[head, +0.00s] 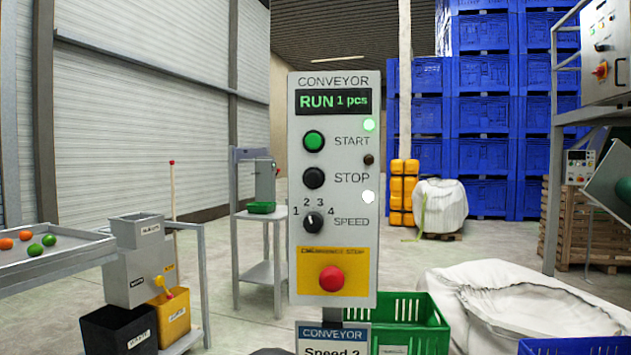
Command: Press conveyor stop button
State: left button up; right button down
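The grey conveyor control panel (346,232) stands upright in the middle of the head view. Its black STOP button (314,178) sits below the green START button (313,141). The display (334,101) reads "RUN 1 pcs" in green. A green light is lit beside START and a white light is lit below STOP. A black speed knob (313,222) and a red emergency stop button (331,279) on a yellow plate are lower down. Neither of my grippers is in the view.
A green crate (410,315) and a white sack (520,310) are low at right. Blue crates (484,120) are stacked behind.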

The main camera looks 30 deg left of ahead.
dwell(0.3)
pick_arm(q)
grip_shut()
dwell(1.2)
